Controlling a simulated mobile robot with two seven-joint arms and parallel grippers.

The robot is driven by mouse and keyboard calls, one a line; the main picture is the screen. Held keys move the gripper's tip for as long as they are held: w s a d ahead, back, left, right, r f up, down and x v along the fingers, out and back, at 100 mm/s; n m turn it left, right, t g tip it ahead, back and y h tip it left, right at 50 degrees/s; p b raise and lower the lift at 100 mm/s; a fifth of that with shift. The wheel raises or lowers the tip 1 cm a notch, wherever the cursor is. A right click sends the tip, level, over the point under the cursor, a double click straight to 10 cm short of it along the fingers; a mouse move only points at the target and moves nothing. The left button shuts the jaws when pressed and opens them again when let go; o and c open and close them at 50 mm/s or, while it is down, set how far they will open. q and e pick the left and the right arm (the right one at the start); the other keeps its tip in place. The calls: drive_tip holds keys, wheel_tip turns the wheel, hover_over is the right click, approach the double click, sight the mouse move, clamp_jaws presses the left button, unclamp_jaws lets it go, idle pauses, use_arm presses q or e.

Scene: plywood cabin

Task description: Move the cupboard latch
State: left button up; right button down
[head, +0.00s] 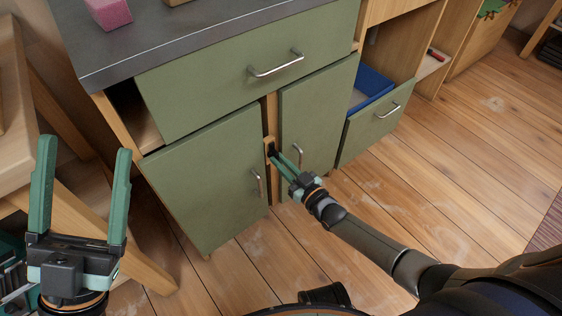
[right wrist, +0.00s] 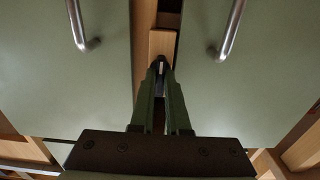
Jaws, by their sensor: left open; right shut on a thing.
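The cupboard has a left green door (head: 205,185) and a right green door (head: 318,115), with a light wooden strip (head: 275,185) in the gap between them. The latch (right wrist: 161,67) shows as a small dark piece on that strip in the right wrist view. My right gripper (head: 272,151) reaches into the gap; in the right wrist view its fingertips (right wrist: 160,72) are closed together on the latch, hiding much of it. My left gripper (head: 86,148) is open and empty at the left, well away from the cupboard doors.
A green drawer (head: 245,75) above the doors stands out from the cabinet. A lower drawer (head: 375,122) at the right is open, with a blue lining. A pink block (head: 108,12) lies on the dark countertop (head: 190,35). A wooden table (head: 15,110) stands left. Floor at right is mostly clear.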

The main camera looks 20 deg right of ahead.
drive_tip(key=c, duration=0.9)
unclamp_jaws()
drive_tip(key=p+v, duration=0.4)
drive_tip(key=v, duration=0.8)
drive_tip(key=shift+s, duration=0.2)
